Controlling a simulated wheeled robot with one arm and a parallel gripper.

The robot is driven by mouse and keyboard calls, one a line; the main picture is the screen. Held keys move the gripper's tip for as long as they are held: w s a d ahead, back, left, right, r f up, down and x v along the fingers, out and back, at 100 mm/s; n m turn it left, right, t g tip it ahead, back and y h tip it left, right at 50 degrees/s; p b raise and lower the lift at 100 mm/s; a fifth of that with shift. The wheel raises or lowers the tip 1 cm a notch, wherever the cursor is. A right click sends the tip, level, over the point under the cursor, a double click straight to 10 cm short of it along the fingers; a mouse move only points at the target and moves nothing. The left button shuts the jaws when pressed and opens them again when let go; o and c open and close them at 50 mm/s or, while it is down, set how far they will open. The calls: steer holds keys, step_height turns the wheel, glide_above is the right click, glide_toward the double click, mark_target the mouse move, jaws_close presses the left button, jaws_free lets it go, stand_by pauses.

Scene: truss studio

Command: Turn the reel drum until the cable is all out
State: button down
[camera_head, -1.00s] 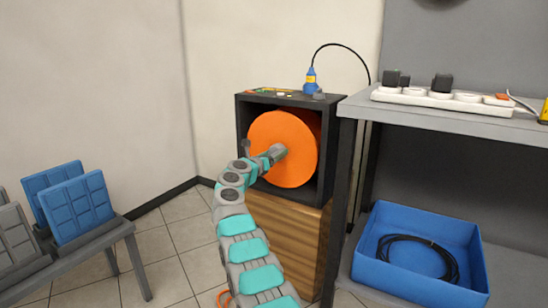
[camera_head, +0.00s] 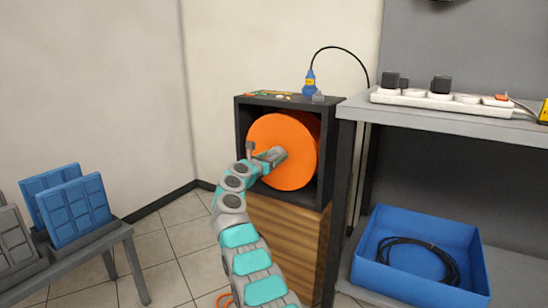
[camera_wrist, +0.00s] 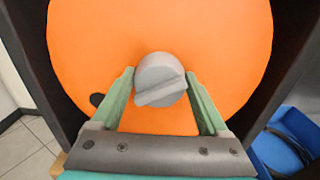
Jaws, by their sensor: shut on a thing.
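The orange reel drum (camera_head: 287,131) sits inside a dark open-fronted box (camera_head: 328,150) on a wooden base. It also fills the wrist view (camera_wrist: 160,45). A grey round knob with a raised bar (camera_wrist: 160,79) stands on the drum's face. My gripper (camera_wrist: 162,85) reaches the drum front and is shut on the knob, with a green finger on each side. In the head view my gripper (camera_head: 276,156) covers the knob. A bit of orange cable (camera_head: 224,300) shows on the floor, mostly hidden by my arm.
A grey bench (camera_head: 440,119) with a white power strip (camera_head: 430,99) stands right of the box. A blue bin (camera_head: 410,285) with a coiled black cable is below. A low rack with blue panels (camera_head: 75,208) stands at the left. Floor between is clear.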

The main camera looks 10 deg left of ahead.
jaws_free()
steer(key=shift+d+f, duration=0.1)
steer(key=shift+d, duration=0.05)
steer(key=shift+s, duration=0.1)
steer(key=shift+s+a+f+b, duration=0.25)
steer(key=shift+s+a+b, duration=0.15)
steer(key=shift+b, duration=0.5)
steer(key=shift+s+a+b, duration=0.25)
steer(key=shift+s+b, duration=0.4)
steer(key=shift+b, duration=0.2)
steer(key=shift+s+a+r, duration=0.15)
steer(key=shift+s+r, duration=0.15)
steer(key=shift+s, duration=0.05)
steer(key=shift+v, duration=1.05)
steer(key=shift+s+a, duration=0.2)
steer(key=shift+s, duration=0.2)
steer(key=shift+s+a+f, duration=0.1)
steer(key=shift+s+a, duration=0.1)
steer(key=shift+s, duration=0.5)
